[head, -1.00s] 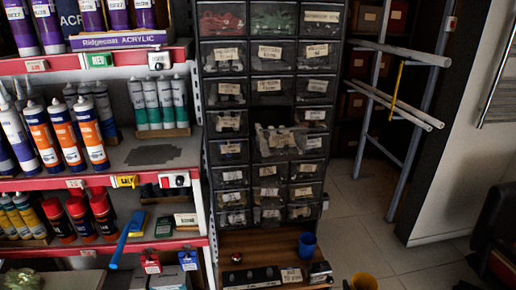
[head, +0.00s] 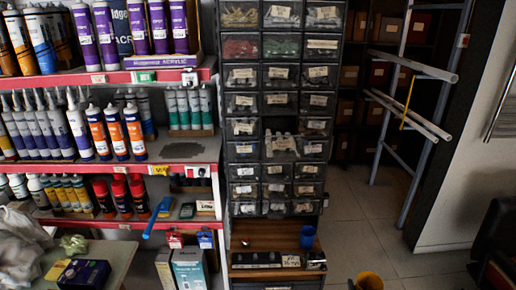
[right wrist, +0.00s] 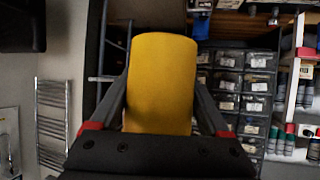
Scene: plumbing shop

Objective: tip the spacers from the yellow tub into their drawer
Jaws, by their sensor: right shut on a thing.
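The yellow tub (head: 370,281) shows at the bottom edge of the head view, only its upper part in frame. In the right wrist view the yellow tub (right wrist: 160,75) fills the middle, its side towards the camera. My right gripper (right wrist: 160,100) is shut on it, one finger along each side. The tub's contents are hidden in both views. One drawer (head: 282,146) of the dark drawer cabinet sticks out in the middle column, with pale pieces showing above its labelled front. The tub is low and to the right of the cabinet, apart from it. My left gripper is out of view.
Shelves (head: 120,167) of tubes and bottles stand left of the cabinet. A blue cup (head: 307,237) stands on the wooden ledge (head: 265,232) below the drawers. A pipe rack (head: 408,110) stands at the right. The tiled floor (head: 350,215) between is clear.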

